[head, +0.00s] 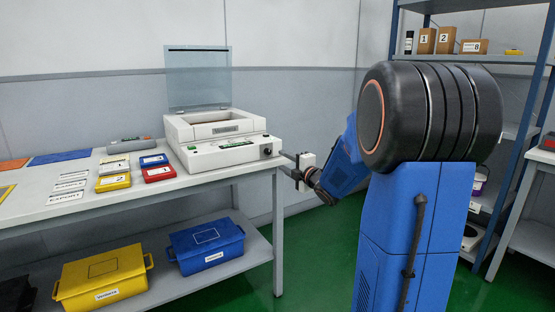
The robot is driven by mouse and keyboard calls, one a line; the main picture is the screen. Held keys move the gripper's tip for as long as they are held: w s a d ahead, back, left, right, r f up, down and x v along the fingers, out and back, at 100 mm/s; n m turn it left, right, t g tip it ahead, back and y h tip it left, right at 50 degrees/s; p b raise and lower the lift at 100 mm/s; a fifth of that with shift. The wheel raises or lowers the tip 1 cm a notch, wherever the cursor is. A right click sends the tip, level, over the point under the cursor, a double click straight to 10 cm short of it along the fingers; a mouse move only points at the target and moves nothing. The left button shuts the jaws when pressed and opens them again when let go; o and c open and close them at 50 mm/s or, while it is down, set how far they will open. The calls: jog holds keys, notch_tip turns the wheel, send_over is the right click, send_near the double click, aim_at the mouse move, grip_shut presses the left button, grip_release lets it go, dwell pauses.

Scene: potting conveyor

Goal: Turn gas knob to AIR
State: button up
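A cream bench machine (190,132) stands at the right end of the table, with its clear lid raised. A dark round knob (266,151) is at the right end of its front panel; I take it to be the gas knob. Its markings are too small to read, so its setting cannot be told. My gripper (286,156) points left at the knob from the right, with its fingertips very close to it. Whether they touch it, and how far apart they are, cannot be told at this size.
The table (130,205) holds yellow, blue and red labelled cases, white label cards and a grey device (129,143). A yellow bin (103,277) and a blue bin (206,248) sit on the lower shelf. Blue-framed shelving (517,150) stands at right. Green floor is open between.

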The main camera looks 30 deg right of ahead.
jog(key=s, duration=0.7)
dwell(0.5)
jog(key=s+a+f+m+g, duration=0.4)
jog(key=s+a+m, duration=0.2)
jog(key=s, duration=0.5)
jog(key=s+a+f+m+g, duration=0.4)
jog(key=s+a+m, duration=0.2)
jog(key=s+a, duration=0.3)
jog(key=s+a+f+m+g, duration=0.4)
jog(key=s+a+m+g, duration=0.1)
jog(key=s, duration=1)
jog(key=shift+a+f+m+h, duration=0.3)
jog(key=shift+a+m, duration=0.5)
jog(key=shift+a, duration=0.35)
